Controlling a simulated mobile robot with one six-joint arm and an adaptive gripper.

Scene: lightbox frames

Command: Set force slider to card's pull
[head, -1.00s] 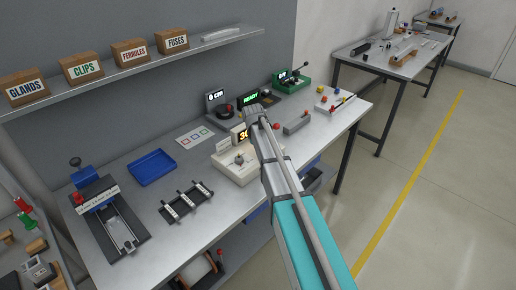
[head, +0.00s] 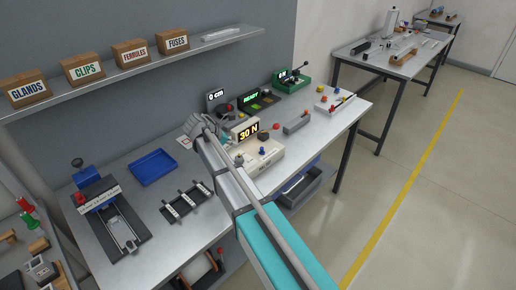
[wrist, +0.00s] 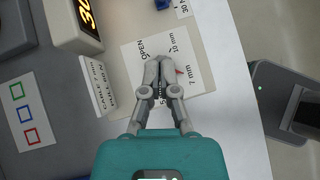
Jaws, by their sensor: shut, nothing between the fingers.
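The beige tester (head: 262,160) stands at the middle of the bench, its display (head: 247,132) reading 30 N. A blue knob (head: 262,151) is on its top; in the wrist view the knob (wrist: 162,4) is at the upper edge, beside a label starting with 30. The white plate on the tester (wrist: 205,78) is marked OPEN, 10 mm and 7 mm, with a small red pointer partly hidden by my fingers. My gripper (wrist: 159,60) is shut and empty, above the plate.
A sheet with coloured squares (wrist: 25,112) lies left. A 0 cm display (head: 216,97) and a READY display (head: 251,97) stand behind. A blue tray (head: 153,167) and a black rack (head: 187,202) are to the left, and a grey block (head: 297,122) to the right.

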